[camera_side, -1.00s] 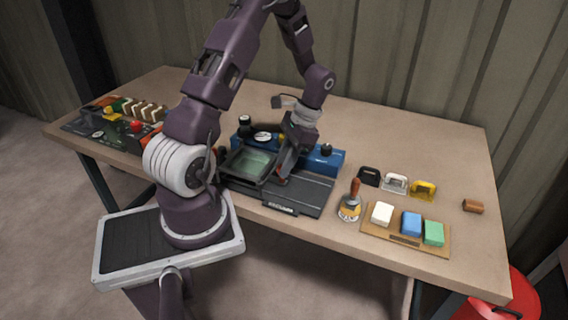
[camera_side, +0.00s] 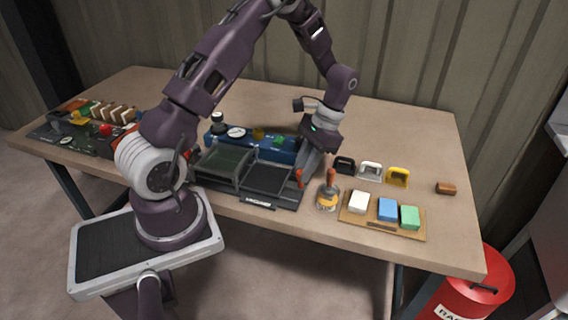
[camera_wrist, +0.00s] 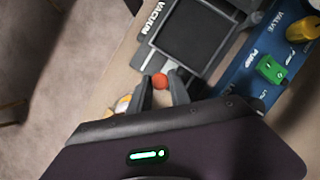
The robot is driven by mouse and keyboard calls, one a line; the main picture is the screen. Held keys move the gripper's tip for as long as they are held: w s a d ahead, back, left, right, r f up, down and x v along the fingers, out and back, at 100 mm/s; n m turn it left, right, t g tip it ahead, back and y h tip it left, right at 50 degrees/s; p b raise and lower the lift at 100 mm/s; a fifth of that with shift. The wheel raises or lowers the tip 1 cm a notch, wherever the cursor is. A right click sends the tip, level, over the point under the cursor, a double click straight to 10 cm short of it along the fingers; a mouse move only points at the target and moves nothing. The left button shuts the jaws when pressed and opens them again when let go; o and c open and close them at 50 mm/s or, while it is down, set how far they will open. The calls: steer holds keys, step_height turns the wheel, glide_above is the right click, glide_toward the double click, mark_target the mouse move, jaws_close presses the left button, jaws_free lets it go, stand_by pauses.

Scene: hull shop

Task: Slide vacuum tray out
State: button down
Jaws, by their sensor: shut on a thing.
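The vacuum tray (camera_side: 267,179) is a flat dark tray in a grey frame. It lies extended to the right of a raised dark box with a glassy top (camera_side: 226,161), on the base labelled VACUUM. Its dark panel (camera_wrist: 192,36) fills the upper middle of the wrist view. My gripper (camera_side: 301,177) is at the tray's right end, shut on its red knob (camera_wrist: 160,81). In the wrist view, the two fingers of my gripper (camera_wrist: 162,88) flank the knob. The fingers hide part of the knob's stem.
A blue unit (camera_side: 286,153) with a gauge and green and yellow controls stands behind the tray. A brush-like tool with a red handle (camera_side: 330,180) stands close right of my gripper. Further right are a board with coloured blocks (camera_side: 352,216) and several handles (camera_side: 370,171).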

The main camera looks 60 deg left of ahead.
steer(key=shift+w+d, duration=0.1)
steer(key=shift+w, duration=0.15)
steer(key=c, duration=1.5)
jaws_free()
steer(key=shift+s, duration=0.1)
steer(key=v, duration=0.7)
steer(key=shift+r, duration=0.2)
